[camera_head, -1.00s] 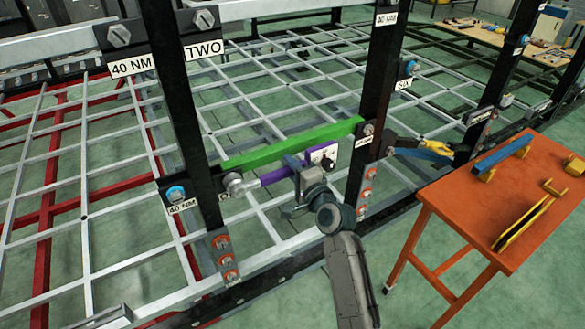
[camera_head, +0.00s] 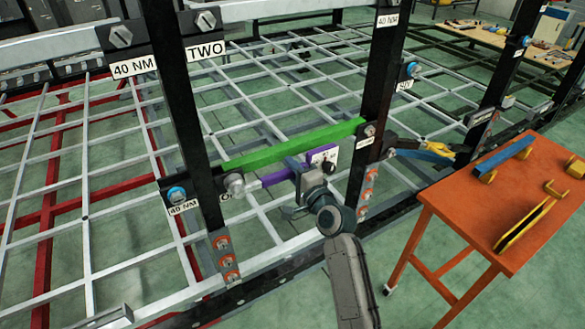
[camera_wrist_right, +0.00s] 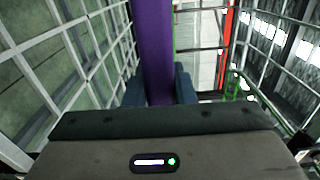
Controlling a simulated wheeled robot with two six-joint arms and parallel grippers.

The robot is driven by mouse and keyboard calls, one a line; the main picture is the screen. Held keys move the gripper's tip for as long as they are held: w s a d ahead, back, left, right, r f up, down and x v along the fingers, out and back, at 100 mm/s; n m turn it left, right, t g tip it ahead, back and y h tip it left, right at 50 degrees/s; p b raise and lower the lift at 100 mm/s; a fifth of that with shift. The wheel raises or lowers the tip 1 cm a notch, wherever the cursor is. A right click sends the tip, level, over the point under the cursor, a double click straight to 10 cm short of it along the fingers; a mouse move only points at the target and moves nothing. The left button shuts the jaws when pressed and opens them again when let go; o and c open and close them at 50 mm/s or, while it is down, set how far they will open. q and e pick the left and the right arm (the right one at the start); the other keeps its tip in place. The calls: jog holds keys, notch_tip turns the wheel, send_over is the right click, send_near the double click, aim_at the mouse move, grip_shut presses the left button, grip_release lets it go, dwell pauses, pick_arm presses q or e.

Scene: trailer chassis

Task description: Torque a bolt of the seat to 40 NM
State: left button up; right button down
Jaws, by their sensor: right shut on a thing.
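A purple torque wrench (camera_head: 277,179) lies roughly level below the green seat beam (camera_head: 290,145). My right gripper (camera_head: 298,182) is shut on its shaft, which also runs between the fingers in the right wrist view (camera_wrist_right: 155,55). The silver wrench head (camera_head: 235,184) is at the beam's left end, by the left upright; whether it is seated on a bolt there is too small to tell. A bolt (camera_head: 369,130) shows at the beam's right end. A blue-ringed bolt (camera_head: 176,194) sits above a 40 NM label (camera_head: 183,207) on the left upright. My left gripper is not in view.
Black uprights (camera_head: 180,110) and (camera_head: 382,90) stand either side of my right gripper. A lower rail (camera_head: 250,275) runs below it. An orange table (camera_head: 455,205) with blue and yellow parts stands at right. A pale mesh frame lies behind the beam.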

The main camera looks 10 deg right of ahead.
jog(key=shift+f+m, duration=0.8)
jog(key=shift+f, duration=0.1)
jog(key=shift+a+f, duration=0.1)
jog(key=shift+s+a+f+m, duration=0.1)
jog(key=shift+a+f+m, duration=0.05)
jog(key=shift+f+m, duration=0.35)
jog(key=shift+a+f+m, duration=0.1)
jog(key=shift+f+m, duration=0.3)
jog(key=shift+f, duration=0.2)
jog(key=shift+f, duration=0.15)
jog(key=shift+s+a+f+m, duration=0.1)
jog(key=shift+a+f+m, duration=0.15)
jog(key=shift+f+m, duration=0.25)
jog(key=shift+s+a+f+m, duration=0.1)
jog(key=shift+a+f+m, duration=0.1)
jog(key=shift+f+m, duration=0.25)
jog(key=shift+a+f+m, duration=0.3)
jog(key=shift+f+m, duration=0.15)
